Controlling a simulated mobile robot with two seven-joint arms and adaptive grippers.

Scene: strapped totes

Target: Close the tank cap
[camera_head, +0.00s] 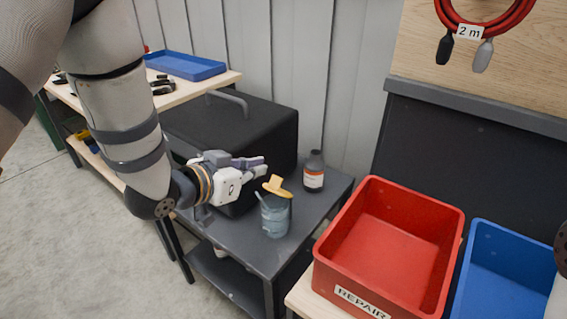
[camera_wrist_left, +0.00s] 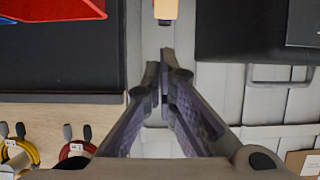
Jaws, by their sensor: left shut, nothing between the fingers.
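A yellow-orange piece (camera_head: 277,187) sits at the top of a blue-grey can (camera_head: 276,218) on a dark grey table. It may be the tank cap, but I cannot tell for sure, nor whether it is seated. My left gripper (camera_head: 262,166) is shut and empty, just above and left of the yellow piece, apart from it as far as I can tell. In the left wrist view the shut fingertips (camera_wrist_left: 163,68) point toward a yellow-orange piece (camera_wrist_left: 165,10) cut by the top edge. My right gripper is not in view.
A large black case (camera_head: 240,130) with a handle stands behind my left gripper. A dark bottle (camera_head: 314,172) stands right of the can. A red bin (camera_head: 390,245) and a blue bin (camera_head: 510,265) are at the right. A blue tray (camera_head: 186,65) lies at the back left.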

